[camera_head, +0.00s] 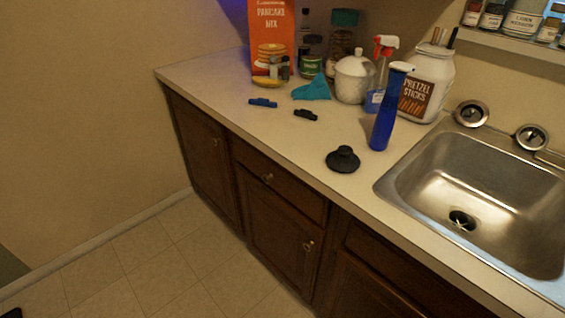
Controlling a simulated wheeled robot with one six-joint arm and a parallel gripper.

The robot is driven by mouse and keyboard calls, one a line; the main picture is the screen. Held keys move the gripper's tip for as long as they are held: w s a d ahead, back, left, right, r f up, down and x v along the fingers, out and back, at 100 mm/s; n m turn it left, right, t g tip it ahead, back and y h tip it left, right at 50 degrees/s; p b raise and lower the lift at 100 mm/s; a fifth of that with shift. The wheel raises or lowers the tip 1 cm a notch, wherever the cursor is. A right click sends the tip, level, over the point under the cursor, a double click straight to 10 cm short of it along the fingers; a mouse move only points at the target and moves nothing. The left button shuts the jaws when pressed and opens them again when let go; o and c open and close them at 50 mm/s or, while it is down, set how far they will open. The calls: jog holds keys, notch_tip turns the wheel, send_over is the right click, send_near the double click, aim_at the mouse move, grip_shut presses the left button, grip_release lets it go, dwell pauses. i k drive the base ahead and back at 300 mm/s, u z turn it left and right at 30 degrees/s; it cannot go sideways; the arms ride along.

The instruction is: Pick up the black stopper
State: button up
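The black stopper (343,160) lies on the beige counter (300,130), left of the sink and near the counter's front edge. It is a flat round disc with a raised knob on top. Nothing covers it and nothing touches it. My gripper does not show in the head view.
A steel sink (400,182) is to the right. A blue bottle (387,112) stands behind the stopper. A black clip (305,115), a blue clip (263,102) and a teal cloth (312,89) lie farther back. A pretzel jar (424,85) stands behind. The counter around the stopper is clear.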

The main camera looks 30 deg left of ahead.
aim_at(344, 159)
jog(key=u, duration=2.1)
jog(key=i, duration=0.8)
